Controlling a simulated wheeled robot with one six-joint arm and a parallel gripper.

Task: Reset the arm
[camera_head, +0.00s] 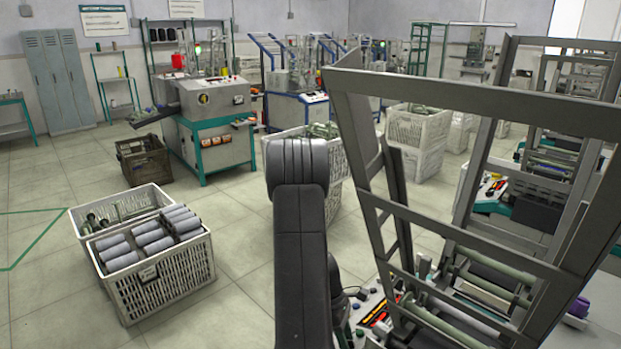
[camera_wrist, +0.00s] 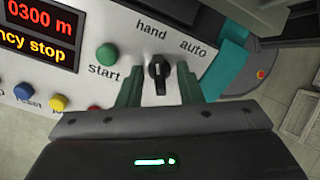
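In the wrist view, my gripper (camera_wrist: 159,82) is open, with its two green fingers well apart. A black selector knob (camera_wrist: 158,72) on a white control panel (camera_wrist: 120,18) shows between the fingertips, with a gap on each side. The knob stands roughly upright in the picture, below the labels "hand" and "auto". Nothing is held. In the head view, my dark arm rises in the middle, and the gripper itself is hidden.
The panel has a green start button (camera_wrist: 107,54), several coloured buttons and a lit display (camera_wrist: 40,30). In the head view, a grey machine frame (camera_head: 470,95) stands close at right. A white crate (camera_head: 160,283) of grey bobbins is on the floor at left, with open floor around it.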

